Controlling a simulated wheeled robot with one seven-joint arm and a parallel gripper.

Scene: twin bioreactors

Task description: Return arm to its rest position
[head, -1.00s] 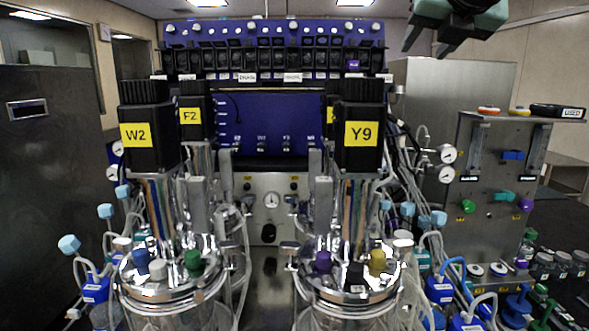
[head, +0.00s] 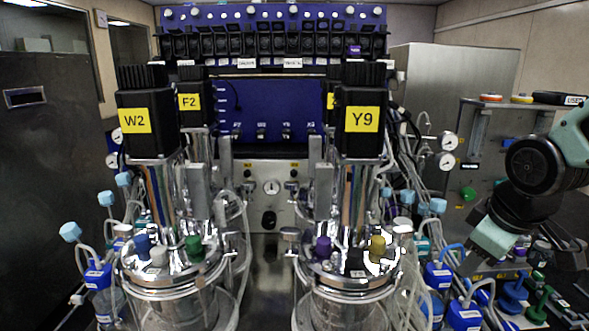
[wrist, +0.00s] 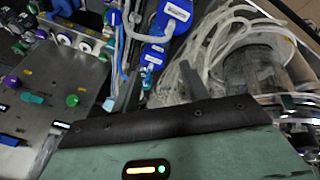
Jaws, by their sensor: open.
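My arm comes in from the right edge in the head view. My gripper (head: 482,250) hangs at its lower end, in front of the steel valve panel and above the blue-capped bottles on the right. In the wrist view, the two grey fingers of my gripper (wrist: 160,83) stand apart with nothing held between them.
Two glass bioreactors, with motors labelled W2 (head: 148,122) and Y9 (head: 361,120), stand in the middle. Blue-capped bottles (head: 464,315) with tubing crowd the right bench. The valve panel (wrist: 50,90) and a glass vessel with coiled tubes (wrist: 255,65) flank the gripper in the wrist view.

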